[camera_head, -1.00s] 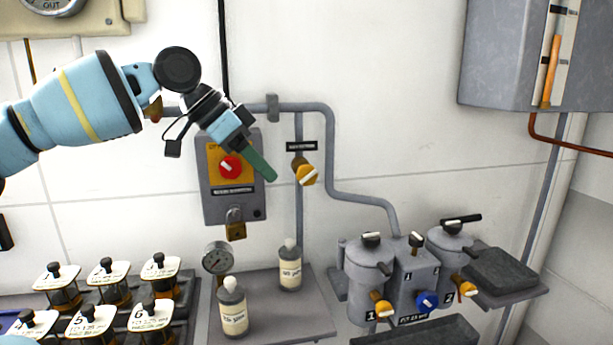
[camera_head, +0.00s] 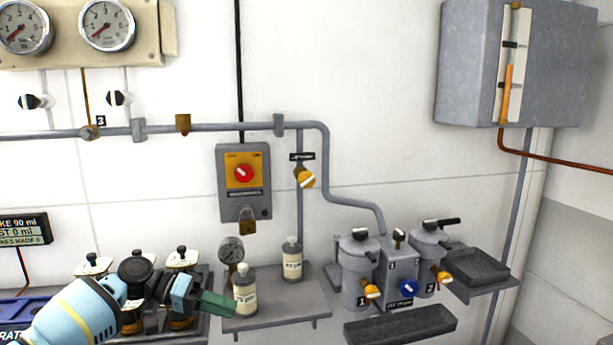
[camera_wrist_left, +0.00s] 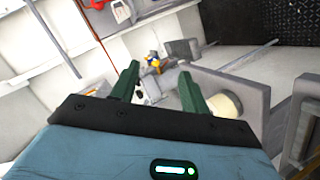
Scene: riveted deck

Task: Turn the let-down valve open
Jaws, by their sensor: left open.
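A yellow valve knob (camera_head: 306,179) with a white mark sits on the vertical grey pipe, under a small black label that I cannot read; it may be the let-down valve. Other yellow knobs are on the numbered grey pots, one on pot 1 (camera_head: 372,292) and one on pot 2 (camera_head: 444,278). My left gripper (camera_head: 230,304) is low, near the left bottle, well below and left of the pipe knob. In the left wrist view its green fingers (camera_wrist_left: 157,88) are apart with nothing held between them. My right gripper is not in view.
Two bottles, left (camera_head: 246,294) and right (camera_head: 292,262), stand on a grey shelf (camera_head: 280,310). A red switch (camera_head: 244,174) on a grey box with a padlock (camera_head: 248,222) is left of the pipe knob. A blue knob (camera_head: 408,287) is between the pots.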

